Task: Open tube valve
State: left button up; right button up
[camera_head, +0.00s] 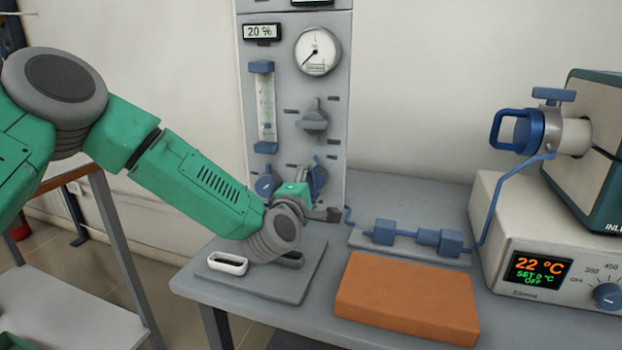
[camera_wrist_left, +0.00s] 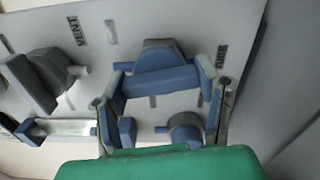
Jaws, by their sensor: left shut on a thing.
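My left gripper (camera_head: 318,208) reaches the lower part of the grey gas panel (camera_head: 291,90). In the left wrist view its fingers (camera_wrist_left: 165,92) are on either side of a blue valve handle (camera_wrist_left: 160,80), and it is shut on that handle. A label beside this valve is too blurred to read surely. In the head view the blue valve (camera_head: 318,178) shows partly behind the gripper. Another blue valve (camera_head: 265,187) is left of it. A grey valve (camera_head: 313,118) is higher up; in the left wrist view a grey knob (camera_wrist_left: 35,78) sits by a VENT label.
An orange block (camera_head: 408,298) lies on the grey table. Blue fittings (camera_head: 417,236) and a tube lead right to the furnace (camera_head: 560,230), which has a blue-handled end (camera_head: 522,130).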

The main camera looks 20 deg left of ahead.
pick_arm(q)
jog(key=shift+s+d+f+m+p, duration=0.1)
jog(key=shift+f+m+p, duration=0.2)
jog(key=shift+m, duration=0.6)
jog(key=o, duration=1.2)
jog(key=shift+c, duration=0.2)
jog(key=shift+r, duration=0.1)
jog(key=shift+s, duration=0.2)
jog(key=s, duration=1.1)
jog(key=shift+s+a, duration=0.2)
jog(key=shift+s, duration=0.05)
